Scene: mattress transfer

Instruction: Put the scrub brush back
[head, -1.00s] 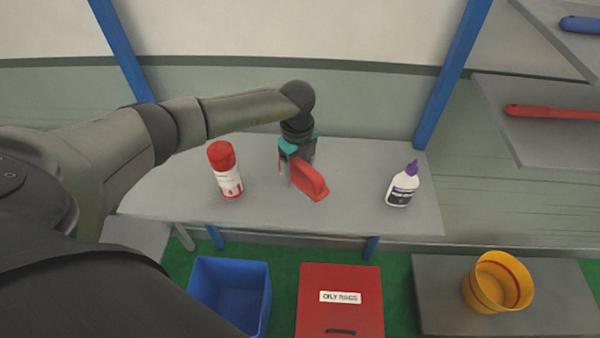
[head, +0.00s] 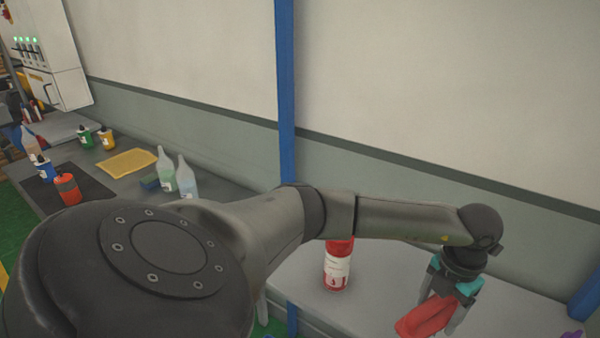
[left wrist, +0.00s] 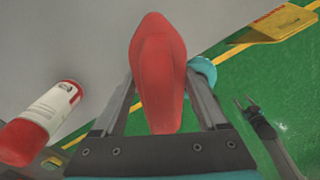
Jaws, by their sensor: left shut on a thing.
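The red scrub brush (head: 426,316) is held in my left gripper (head: 440,312), above the grey table in the head view. In the left wrist view the red brush (left wrist: 157,70) lies between the two fingers of the left gripper (left wrist: 160,105), which are shut on it. Its bristles cannot be made out.
A red and white bottle (head: 338,264) stands on the grey table (head: 385,290), left of the gripper; it also shows in the left wrist view (left wrist: 42,120). Another bench at the left holds clear bottles (head: 187,178), a yellow cloth or tray (head: 127,163) and an orange container (head: 67,189).

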